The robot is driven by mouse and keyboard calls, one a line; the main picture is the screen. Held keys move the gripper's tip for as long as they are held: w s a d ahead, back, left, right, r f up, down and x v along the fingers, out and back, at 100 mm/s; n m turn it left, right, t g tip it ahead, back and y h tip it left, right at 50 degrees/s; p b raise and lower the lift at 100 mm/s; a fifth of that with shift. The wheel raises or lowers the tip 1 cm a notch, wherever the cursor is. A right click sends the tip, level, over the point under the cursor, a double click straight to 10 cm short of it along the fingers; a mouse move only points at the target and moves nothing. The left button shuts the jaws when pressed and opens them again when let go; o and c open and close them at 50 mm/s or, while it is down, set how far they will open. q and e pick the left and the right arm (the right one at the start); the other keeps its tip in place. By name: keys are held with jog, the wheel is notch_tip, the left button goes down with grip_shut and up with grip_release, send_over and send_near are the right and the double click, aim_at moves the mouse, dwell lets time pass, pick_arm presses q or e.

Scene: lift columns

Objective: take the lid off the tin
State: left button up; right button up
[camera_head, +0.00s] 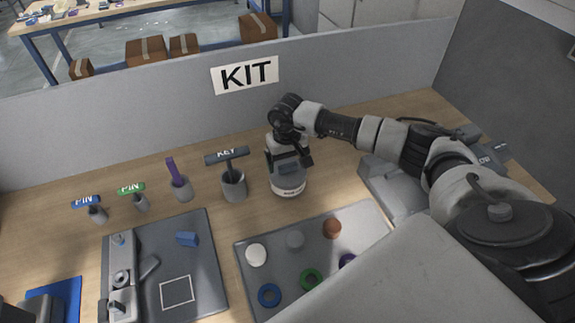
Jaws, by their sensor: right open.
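The tin (289,187) is a short round grey can with a pale band. It stands upright on the wooden bench in front of the KIT wall. My right gripper (288,163) points down over the tin from above, with its dark fingers on either side of the tin's upper part. The gripper is open. The lid is mostly hidden by the gripper, and I cannot tell whether the fingers touch it. My left gripper is not in view.
A cup with a KEY sign (233,186) stands close left of the tin, with PIN holders (97,214) farther left. In front lie a grey tray (252,291) of coloured round parts and a dark board (205,265) with a fixture. A grey device (380,188) is at right.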

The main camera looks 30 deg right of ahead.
jog(key=shift+f, duration=0.5)
jog(key=shift+c, duration=0.3)
jog(key=c, duration=0.9)
jog(key=shift+r, duration=0.1)
jog(key=shift+c, duration=0.2)
